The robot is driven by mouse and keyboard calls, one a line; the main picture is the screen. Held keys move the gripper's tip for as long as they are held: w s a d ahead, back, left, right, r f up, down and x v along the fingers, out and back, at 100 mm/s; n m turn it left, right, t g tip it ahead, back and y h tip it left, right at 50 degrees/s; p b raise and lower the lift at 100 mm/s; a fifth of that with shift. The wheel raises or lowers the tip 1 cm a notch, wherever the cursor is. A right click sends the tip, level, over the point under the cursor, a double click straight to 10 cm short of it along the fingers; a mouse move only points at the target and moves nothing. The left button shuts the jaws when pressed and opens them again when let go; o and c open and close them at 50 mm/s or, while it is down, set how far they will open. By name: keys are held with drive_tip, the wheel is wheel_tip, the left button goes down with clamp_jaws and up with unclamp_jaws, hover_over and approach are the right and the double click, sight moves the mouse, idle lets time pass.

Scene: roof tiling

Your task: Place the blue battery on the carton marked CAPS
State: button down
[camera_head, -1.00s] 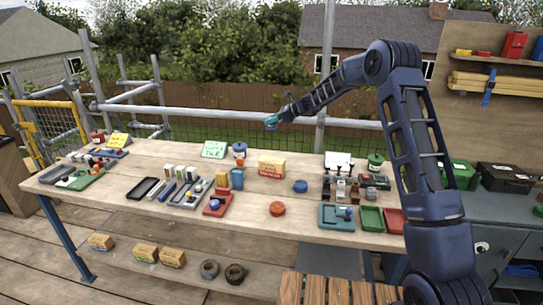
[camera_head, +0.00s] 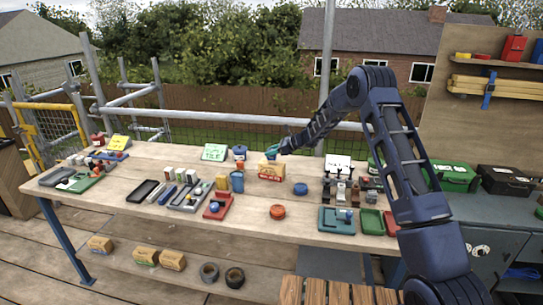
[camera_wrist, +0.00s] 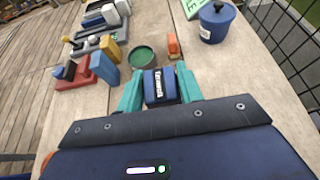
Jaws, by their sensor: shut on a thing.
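My gripper (camera_head: 272,153) is just above the tan carton (camera_head: 271,173) with red print, near the middle of the workbench. The print is too small to read in the head view. In the wrist view my gripper's two teal fingers (camera_wrist: 160,82) are shut on the blue battery (camera_wrist: 154,92), which has a white label. In the head view the battery is mostly hidden by the fingers, and I cannot tell whether it touches the carton. The carton is hidden in the wrist view.
A blue cup (camera_head: 237,181) stands left of the carton, and a lidded blue pot (camera_head: 240,151) behind it. A blue round item (camera_head: 300,189) lies to the right, an orange one (camera_head: 277,212) in front. Bare bench lies between them.

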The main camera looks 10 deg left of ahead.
drive_tip(key=shift+f, duration=0.9)
drive_tip(key=shift+f, duration=0.15)
drive_tip(key=c, duration=0.9)
unclamp_jaws()
